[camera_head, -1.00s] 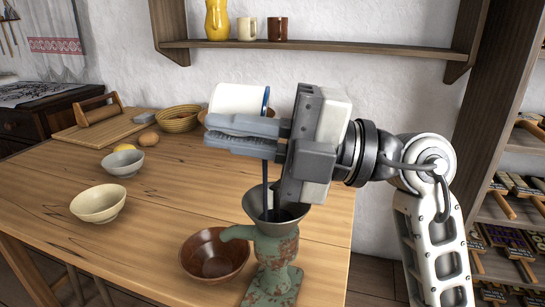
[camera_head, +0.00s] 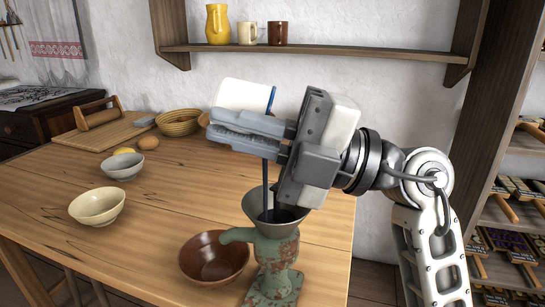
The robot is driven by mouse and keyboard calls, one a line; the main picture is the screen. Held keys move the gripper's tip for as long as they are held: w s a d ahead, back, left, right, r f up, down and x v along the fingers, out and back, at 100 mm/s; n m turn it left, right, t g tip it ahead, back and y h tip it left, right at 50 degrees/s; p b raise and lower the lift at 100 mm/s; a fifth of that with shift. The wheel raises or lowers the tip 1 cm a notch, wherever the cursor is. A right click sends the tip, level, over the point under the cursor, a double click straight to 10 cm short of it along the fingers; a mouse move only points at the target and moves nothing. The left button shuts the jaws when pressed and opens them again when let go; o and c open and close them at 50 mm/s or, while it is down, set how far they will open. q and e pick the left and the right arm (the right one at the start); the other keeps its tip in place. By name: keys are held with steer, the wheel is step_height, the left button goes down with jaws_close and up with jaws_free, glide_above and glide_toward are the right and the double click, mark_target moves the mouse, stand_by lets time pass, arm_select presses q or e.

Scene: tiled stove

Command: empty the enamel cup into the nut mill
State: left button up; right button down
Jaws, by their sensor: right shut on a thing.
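My right gripper (camera_head: 250,133) is shut on the enamel cup (camera_head: 242,95), a white cup with a blue rim. The cup lies tipped with its rim to the right, its lower part hidden behind the fingers. They are above the nut mill (camera_head: 274,262), a worn green mill with a funnel hopper that stands at the table's front right. A thin dark vertical strip runs from below the fingers down into the hopper; I cannot tell whether it is poured contents or a solid part. The hopper's inside is mostly hidden. My left gripper is not in view.
A brown bowl (camera_head: 214,258) stands just left of the mill. A cream bowl (camera_head: 97,205) and a grey bowl (camera_head: 123,166) stand further left on the table (camera_head: 165,200). A basket (camera_head: 179,122) is behind. A wall shelf (camera_head: 320,48) holds a yellow jug (camera_head: 217,25) and mugs.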

steer(key=shift+d+r+y+b, duration=0.1)
steer(key=shift+d+y+b, duration=0.1)
steer(key=shift+y+b, duration=0.25)
stand_by(0.4)
